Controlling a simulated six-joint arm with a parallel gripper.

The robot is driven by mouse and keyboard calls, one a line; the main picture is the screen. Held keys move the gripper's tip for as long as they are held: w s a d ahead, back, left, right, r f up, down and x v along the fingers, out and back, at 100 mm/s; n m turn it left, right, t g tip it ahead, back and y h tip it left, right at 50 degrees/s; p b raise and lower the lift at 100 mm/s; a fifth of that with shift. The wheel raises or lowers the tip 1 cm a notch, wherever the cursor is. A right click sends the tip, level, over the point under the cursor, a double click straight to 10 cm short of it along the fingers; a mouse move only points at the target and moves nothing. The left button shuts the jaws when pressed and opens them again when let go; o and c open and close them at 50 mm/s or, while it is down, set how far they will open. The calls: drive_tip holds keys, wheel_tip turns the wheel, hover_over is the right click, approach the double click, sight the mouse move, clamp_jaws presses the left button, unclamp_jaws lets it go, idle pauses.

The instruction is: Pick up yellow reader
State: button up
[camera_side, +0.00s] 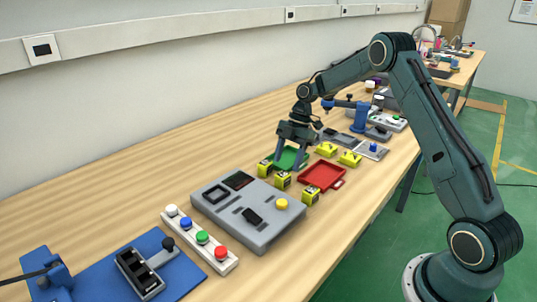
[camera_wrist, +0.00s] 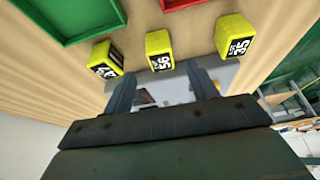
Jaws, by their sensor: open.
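Three small yellow blocks with black number labels stand in a row on the wooden table: a left one (camera_side: 265,168), a middle one (camera_side: 283,180) and a right one (camera_side: 312,195). Which thing is the yellow reader, I cannot tell. In the wrist view the blocks show as left (camera_wrist: 106,58), middle (camera_wrist: 159,50) and right (camera_wrist: 235,36). My gripper (camera_side: 291,162) is open and empty, fingers pointing down near the green tray. In the wrist view its fingers (camera_wrist: 161,80) appear below the middle block.
A green tray (camera_side: 279,161) and a red tray (camera_side: 322,177) lie behind the blocks. A grey panel (camera_side: 262,234) with a yellow button is in front. Nearer are a white strip (camera_side: 190,235) with coloured buttons and a blue board (camera_side: 105,275). Bare table lies at the left.

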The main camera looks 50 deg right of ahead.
sight(283, 174)
drive_tip(key=shift+a+f, duration=0.15)
drive_tip(key=shift+f, duration=0.2)
drive_tip(key=shift+x, duration=2.5)
drive_tip(key=shift+s+r, duration=0.1)
drive_tip(key=shift+c, duration=0.5)
drive_tip(key=c, duration=1)
